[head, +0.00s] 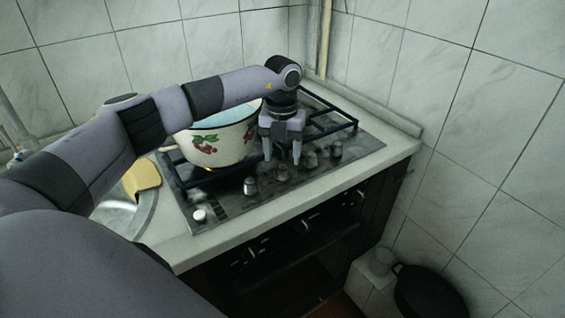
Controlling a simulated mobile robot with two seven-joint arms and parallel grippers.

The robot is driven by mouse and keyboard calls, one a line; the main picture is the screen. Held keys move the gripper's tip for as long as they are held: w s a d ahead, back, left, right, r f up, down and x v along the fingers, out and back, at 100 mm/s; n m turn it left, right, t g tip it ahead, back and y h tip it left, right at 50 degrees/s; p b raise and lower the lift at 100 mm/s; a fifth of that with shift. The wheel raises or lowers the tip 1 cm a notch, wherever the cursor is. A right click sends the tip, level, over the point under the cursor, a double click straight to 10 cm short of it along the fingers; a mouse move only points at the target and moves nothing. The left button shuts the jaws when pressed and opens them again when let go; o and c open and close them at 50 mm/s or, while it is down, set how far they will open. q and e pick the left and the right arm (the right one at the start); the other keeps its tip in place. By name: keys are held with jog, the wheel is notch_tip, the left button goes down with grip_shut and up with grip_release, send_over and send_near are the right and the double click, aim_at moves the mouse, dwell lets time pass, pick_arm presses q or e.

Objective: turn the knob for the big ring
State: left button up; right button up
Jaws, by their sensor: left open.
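The hob (222,212) has a row of metal knobs along its front edge: one at the left (250,186), a second knob (281,173), a third knob (310,160) and a fourth knob (336,149). I cannot tell from markings which serves the big ring. My left gripper (282,160) points down, open and empty. Its fingertips are just above and to either side of the second knob in the picture; contact is not visible. A white enamel pot (213,147) with cherries stands on the left burner and hides it. My right gripper is out of view.
A black pan grate (345,123) covers the hob, its right part bare. A white button (199,215) sits at the front left corner. A yellow item (142,176) lies by the sink at left. Tiled walls close the back and right. A black pan (430,292) is low at right.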

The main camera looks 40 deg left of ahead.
aim_at(283, 166)
pick_arm(q)
jog(key=shift+r, duration=1.75)
